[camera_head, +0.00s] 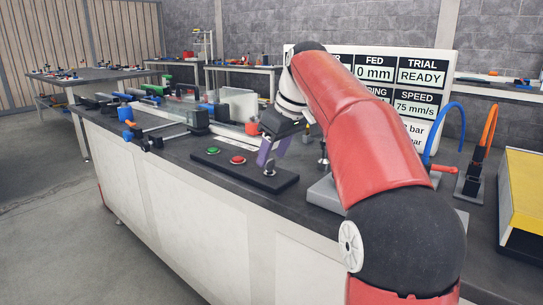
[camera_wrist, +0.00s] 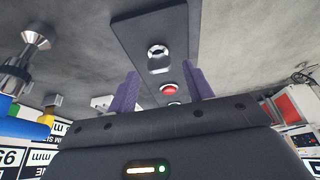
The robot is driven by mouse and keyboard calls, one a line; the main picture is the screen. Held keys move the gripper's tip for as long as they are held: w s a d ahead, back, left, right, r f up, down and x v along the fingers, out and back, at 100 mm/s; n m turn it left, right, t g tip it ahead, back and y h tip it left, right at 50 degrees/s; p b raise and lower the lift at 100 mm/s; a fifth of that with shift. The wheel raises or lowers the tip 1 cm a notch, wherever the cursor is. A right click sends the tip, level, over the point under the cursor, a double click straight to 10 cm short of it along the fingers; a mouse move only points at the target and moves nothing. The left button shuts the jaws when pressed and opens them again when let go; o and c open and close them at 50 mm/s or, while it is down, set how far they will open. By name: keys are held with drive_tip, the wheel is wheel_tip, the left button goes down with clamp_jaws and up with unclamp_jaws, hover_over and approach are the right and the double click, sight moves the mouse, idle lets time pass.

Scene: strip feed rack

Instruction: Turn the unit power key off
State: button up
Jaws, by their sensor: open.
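The power key (camera_head: 269,172) is a small silver switch at the near right end of a black control panel (camera_head: 285,181). In the wrist view the round silver key (camera_wrist: 158,53) sits on the dark panel (camera_wrist: 150,24). A red button (camera_head: 237,160) and a green button (camera_head: 213,150) lie in line with it; the red one also shows in the wrist view (camera_wrist: 169,89). My gripper (camera_head: 266,158), with purple fingers, is just above the key. In the wrist view my open fingers (camera_wrist: 160,70) point toward the key, with nothing between them. The key's exact angle is hard to tell.
A status board (camera_head: 423,76) reads TRIAL READY and SPEED 75 mm/s. The strip feed rack (camera_head: 200,112) stands behind the panel to the left. A metal post (camera_head: 323,160) stands right of my gripper. A yellow-topped box (camera_head: 526,185) is at the far right.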

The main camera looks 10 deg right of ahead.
drive_tip(key=shift+x, duration=0.8)
drive_tip(key=c, duration=1)
